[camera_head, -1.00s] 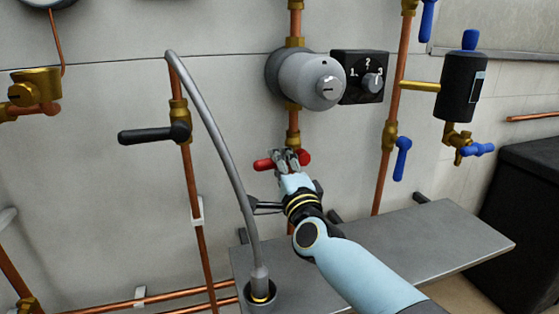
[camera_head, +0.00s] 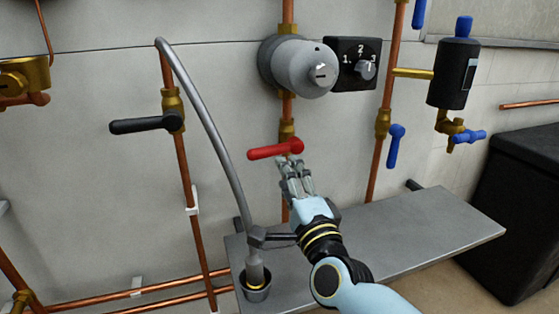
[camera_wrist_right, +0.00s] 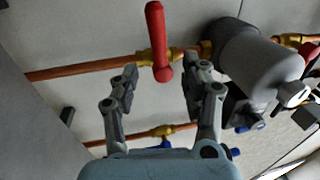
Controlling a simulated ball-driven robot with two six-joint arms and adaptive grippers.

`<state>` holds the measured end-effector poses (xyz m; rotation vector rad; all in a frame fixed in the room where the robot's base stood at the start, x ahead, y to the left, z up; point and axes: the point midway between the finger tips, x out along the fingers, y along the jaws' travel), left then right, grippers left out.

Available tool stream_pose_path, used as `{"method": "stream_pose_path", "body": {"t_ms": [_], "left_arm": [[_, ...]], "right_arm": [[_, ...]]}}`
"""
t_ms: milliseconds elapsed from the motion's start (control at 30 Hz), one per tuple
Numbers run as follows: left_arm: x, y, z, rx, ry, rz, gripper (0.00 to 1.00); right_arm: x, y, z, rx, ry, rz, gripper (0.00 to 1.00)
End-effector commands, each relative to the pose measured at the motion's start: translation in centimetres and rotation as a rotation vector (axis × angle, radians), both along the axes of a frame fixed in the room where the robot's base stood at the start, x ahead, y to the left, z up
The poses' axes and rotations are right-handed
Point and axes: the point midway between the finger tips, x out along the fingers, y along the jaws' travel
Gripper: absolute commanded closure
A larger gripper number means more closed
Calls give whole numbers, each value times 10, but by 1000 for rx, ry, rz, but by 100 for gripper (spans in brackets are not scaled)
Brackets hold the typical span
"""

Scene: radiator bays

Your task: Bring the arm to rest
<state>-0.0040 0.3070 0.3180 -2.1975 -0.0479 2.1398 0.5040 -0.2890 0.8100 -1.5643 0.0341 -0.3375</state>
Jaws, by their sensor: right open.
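My right gripper (camera_head: 295,181) is just below the red lever handle (camera_head: 275,149) in the head view. Its fingers are open and empty, apart from the handle as far as I can tell. In the right wrist view my open gripper (camera_wrist_right: 164,88) has its fingers spread, with the red handle (camera_wrist_right: 157,40) beyond and between them. The red handle lies roughly level across the copper pipe, under the grey round unit (camera_head: 305,68). My left gripper is not in view.
A grey shelf (camera_head: 420,228) lies below my right arm. A grey hose (camera_head: 205,105) runs down into a cup (camera_head: 257,291) left of the arm. A black lever (camera_head: 142,124), a dial box (camera_head: 362,50), blue valve handles (camera_head: 396,147) and a black bin (camera_head: 525,200) surround it.

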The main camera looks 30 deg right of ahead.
Motion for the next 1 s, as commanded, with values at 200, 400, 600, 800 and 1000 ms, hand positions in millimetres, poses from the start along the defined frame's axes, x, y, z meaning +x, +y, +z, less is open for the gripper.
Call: {"method": "stream_pose_path", "body": {"t_ms": [200, 400, 600, 800, 1000], "left_arm": [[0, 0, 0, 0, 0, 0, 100], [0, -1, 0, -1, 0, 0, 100], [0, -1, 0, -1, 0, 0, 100], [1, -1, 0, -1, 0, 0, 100], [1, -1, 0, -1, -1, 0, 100]], "right_arm": [[-23, 6, -5, 2, 0, -1, 54], [-25, 6, -5, 1, 0, 0, 54], [-25, 6, -5, 1, 0, 0, 54], [-25, 7, -5, -6, 5, 5, 54], [-30, 36, -18, -221, 199, 150, 54]]}}
